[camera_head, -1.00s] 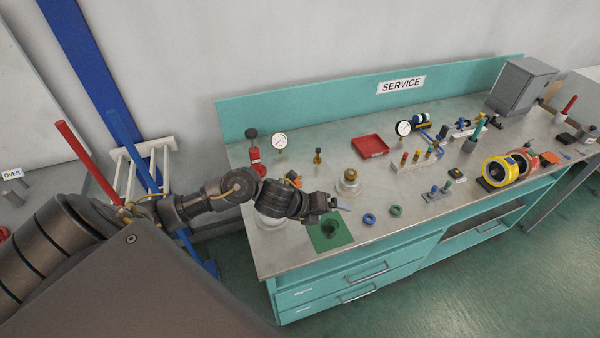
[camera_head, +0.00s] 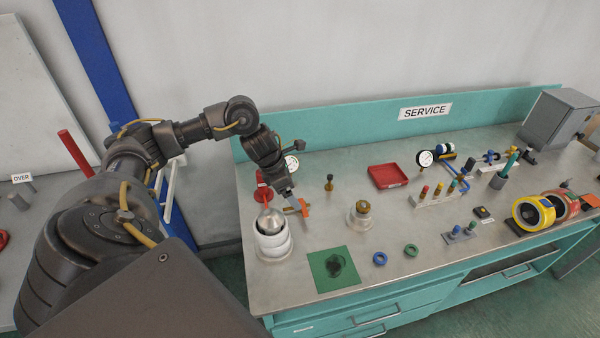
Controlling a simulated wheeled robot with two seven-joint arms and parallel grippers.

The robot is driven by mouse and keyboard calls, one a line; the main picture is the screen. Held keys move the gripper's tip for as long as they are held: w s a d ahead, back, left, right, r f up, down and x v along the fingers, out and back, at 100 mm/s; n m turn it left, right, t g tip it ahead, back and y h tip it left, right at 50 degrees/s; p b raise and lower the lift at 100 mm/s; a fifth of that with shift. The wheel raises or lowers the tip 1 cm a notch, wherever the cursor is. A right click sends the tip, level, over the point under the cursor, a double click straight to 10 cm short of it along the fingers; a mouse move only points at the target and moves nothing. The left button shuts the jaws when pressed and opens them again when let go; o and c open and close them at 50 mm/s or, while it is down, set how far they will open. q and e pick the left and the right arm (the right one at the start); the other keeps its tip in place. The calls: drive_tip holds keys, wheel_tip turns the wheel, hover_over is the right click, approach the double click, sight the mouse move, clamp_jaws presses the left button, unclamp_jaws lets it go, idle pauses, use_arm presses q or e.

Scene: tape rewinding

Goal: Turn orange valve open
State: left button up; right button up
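The orange valve handle (camera_head: 304,207) shows as a small orange piece at the left part of the bench, right of a white cylinder with a silver domed top. My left gripper (camera_head: 292,203) reaches down from above, its grey fingertips right beside the orange piece. They overlap it in the picture, and I cannot tell whether they touch it or how far apart they are. The valve's body is mostly hidden by the gripper and the dome. My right gripper is not in view.
The white cylinder (camera_head: 273,246) and a red fitting (camera_head: 262,191) stand close by the gripper. A pressure gauge (camera_head: 291,164) is partly hidden behind it. A brass-topped fitting (camera_head: 361,215) stands to the right. A green mat (camera_head: 320,262) lies in front, and a red tray (camera_head: 388,176) lies farther back.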

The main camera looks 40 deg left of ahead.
sight(303, 206)
use_arm(q)
drive_tip(key=p+x, duration=0.1)
drive_tip(key=x, duration=0.4)
drive_tip(key=shift+w+f, duration=0.2)
drive_tip(key=shift+f, duration=0.15)
drive_tip(key=shift+w+d+f, duration=0.2)
drive_tip(key=shift+f, duration=0.45)
drive_tip(key=c, duration=1)
